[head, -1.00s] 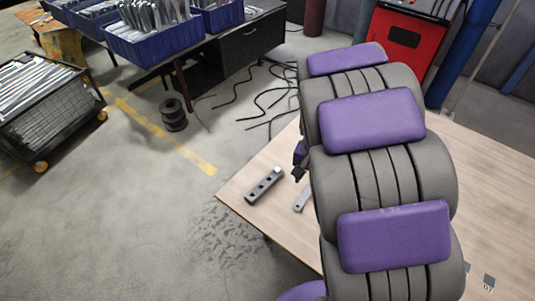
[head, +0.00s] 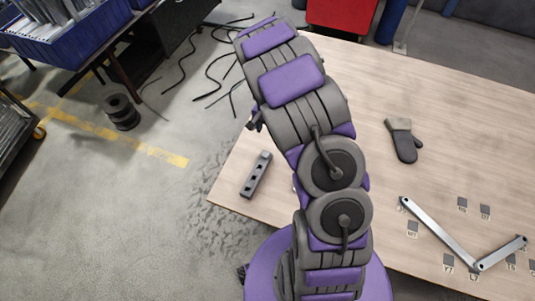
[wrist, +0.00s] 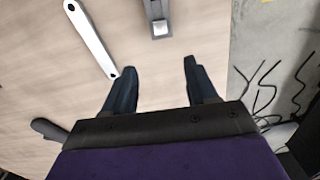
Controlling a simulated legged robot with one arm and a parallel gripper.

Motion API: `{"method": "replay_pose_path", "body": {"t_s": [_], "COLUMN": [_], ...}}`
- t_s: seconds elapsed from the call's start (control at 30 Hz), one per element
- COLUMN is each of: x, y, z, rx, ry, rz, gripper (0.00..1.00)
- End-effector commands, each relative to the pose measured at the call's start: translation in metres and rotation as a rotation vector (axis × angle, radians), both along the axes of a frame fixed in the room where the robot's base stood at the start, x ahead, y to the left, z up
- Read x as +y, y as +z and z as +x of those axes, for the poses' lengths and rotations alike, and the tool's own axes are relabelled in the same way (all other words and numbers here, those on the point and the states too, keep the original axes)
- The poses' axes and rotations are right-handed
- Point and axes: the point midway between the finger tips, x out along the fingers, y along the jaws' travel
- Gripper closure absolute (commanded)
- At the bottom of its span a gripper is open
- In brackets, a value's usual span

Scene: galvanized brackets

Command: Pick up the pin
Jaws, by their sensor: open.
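A dark grey block (head: 257,175) with several holes or studs along its top lies near the left edge of the wooden table (head: 450,110). In the wrist view the near end of a block (wrist: 160,8) shows at the top, with a small bright patch on it that may be the pin; I cannot tell for sure. My gripper (wrist: 158,64) is open and empty, its two dark fingers pointing towards the block with table between them. In the head view my arm hides most of the gripper. A silver bar (wrist: 90,38) with end holes lies left of the fingers.
A spool (head: 122,112) and loose cables (head: 213,70) are on the floor. The table's left edge is close to the block.

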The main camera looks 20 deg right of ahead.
Motion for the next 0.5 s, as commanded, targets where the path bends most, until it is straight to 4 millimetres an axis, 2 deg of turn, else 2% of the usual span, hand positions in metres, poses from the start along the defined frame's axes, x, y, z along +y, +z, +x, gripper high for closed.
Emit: {"method": "replay_pose_path", "body": {"t_s": [0.03,0.17,0.3,0.5], "x": [0.004,0.01,0.008,-0.001], "y": [-0.013,-0.037,-0.065,-0.086], "z": [0.0,-0.001,-0.001,-0.001], "rx": [0.002,0.002,0.002,0.0], "ry": [0.004,0.004,0.003,0.001], "rz": [-0.002,-0.008,-0.007,0.003], "gripper": [0.43,0.43,0.43,0.43]}}
